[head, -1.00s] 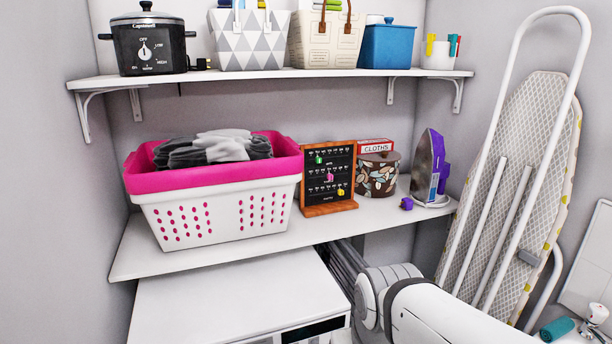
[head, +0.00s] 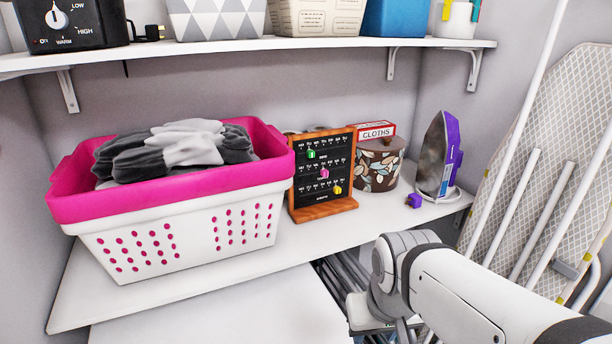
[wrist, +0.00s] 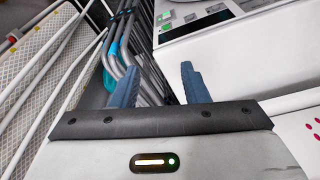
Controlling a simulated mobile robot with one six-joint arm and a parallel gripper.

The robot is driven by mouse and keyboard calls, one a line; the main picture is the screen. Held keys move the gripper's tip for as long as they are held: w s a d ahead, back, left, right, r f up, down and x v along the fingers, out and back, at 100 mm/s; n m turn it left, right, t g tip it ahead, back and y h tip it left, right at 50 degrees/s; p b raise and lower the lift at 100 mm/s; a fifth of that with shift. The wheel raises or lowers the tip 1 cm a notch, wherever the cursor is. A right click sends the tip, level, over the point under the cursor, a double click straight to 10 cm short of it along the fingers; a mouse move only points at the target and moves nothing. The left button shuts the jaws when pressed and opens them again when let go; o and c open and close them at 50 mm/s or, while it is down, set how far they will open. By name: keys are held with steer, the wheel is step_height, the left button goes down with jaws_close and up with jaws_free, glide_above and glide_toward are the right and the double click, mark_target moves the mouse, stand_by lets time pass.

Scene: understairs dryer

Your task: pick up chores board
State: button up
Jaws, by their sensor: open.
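The chores board (head: 322,172) is a black panel in an orange-brown wooden frame, with green, pink and yellow markers on it. It stands upright on the lower white shelf (head: 290,254), just right of the laundry basket, in the head view. My gripper shows in the wrist view (wrist: 158,84), with two blue fingers apart and nothing between them. It points towards the space below the shelf, at grey bars and a white appliance. In the head view my arm is in front of and below the shelf, clear of the board. The board is not in the wrist view.
A pink and white basket (head: 182,222) of dark cloths stands close left of the board. An ironing board (head: 566,150) leans at right.

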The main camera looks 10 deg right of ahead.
steer(key=w+d+t, duration=0.1)
steer(key=w, duration=0.3)
steer(key=w+d+t, duration=0.1)
steer(key=w, duration=0.4)
steer(key=w+d+r+t+h+b, duration=0.1)
steer(key=w+t, duration=0.1)
steer(key=w, duration=0.3)
steer(key=shift+w+d, duration=0.25)
steer(key=shift+d, duration=0.1)
steer(key=n+t+y+b, duration=0.2)
steer(key=n+t+y, duration=0.2)
steer(key=t+y, duration=0.45)
glide_toward(326, 172)
steer(key=a+t+h, duration=0.2)
steer(key=a, duration=0.1)
steer(key=x, duration=0.2)
steer(key=d+p+x, duration=0.1)
steer(key=x, duration=0.2)
steer(key=f+x, duration=0.1)
steer(key=x, duration=0.2)
steer(key=shift+w+d+p, duration=0.15)
steer(key=shift+p, duration=0.25)
jaws_close()
